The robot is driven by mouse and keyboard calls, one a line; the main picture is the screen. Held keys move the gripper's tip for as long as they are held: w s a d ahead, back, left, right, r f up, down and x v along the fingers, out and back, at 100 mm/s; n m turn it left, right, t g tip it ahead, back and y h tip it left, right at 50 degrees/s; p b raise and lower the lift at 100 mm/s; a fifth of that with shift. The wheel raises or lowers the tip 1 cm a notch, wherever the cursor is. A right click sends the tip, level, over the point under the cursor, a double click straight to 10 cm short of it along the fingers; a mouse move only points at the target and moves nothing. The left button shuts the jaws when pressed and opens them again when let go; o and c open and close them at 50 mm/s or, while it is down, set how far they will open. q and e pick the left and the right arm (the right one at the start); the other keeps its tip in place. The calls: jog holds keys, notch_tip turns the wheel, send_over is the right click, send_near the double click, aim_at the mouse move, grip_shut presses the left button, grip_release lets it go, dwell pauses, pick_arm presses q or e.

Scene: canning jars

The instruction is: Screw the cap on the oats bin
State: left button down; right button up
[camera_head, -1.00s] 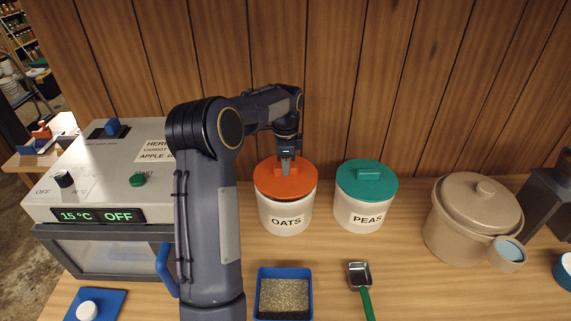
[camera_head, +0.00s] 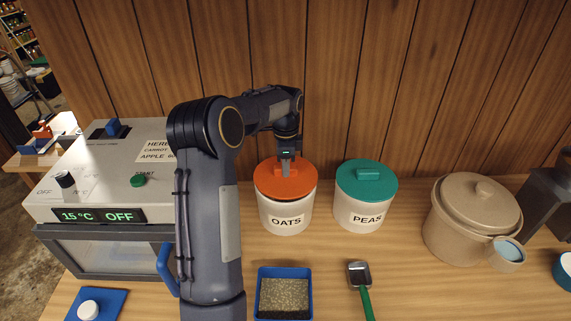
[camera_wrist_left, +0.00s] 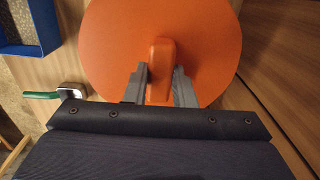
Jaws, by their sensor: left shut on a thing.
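The oats bin (camera_head: 285,216) is a white tub labelled OATS, standing upright on the counter. My left gripper (camera_head: 286,168) reaches down from above onto the cap. In the left wrist view, the cap (camera_wrist_left: 205,45) fills the upper middle, and the two grey fingers of my left gripper (camera_wrist_left: 160,85) are shut on its raised orange handle, one on each side. My right gripper is not in view.
The peas bin (camera_head: 361,212) with a green lid stands close to the right. A blue tray of grain (camera_head: 284,292) and a green-handled scoop (camera_head: 360,275) lie in front. A beige crock (camera_head: 457,235) is further right, and a white appliance (camera_head: 100,190) is left.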

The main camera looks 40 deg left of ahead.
pick_arm(q)
jog(key=shift+f, duration=0.9)
dwell(1.2)
dwell(0.5)
jog(key=c, duration=1.7)
grip_release()
grip_shut()
jog(key=shift+r+m+p, duration=0.15)
jog(key=shift+m+p, duration=0.3)
jog(key=shift+m, duration=1.85)
jog(key=shift+p, duration=0.3)
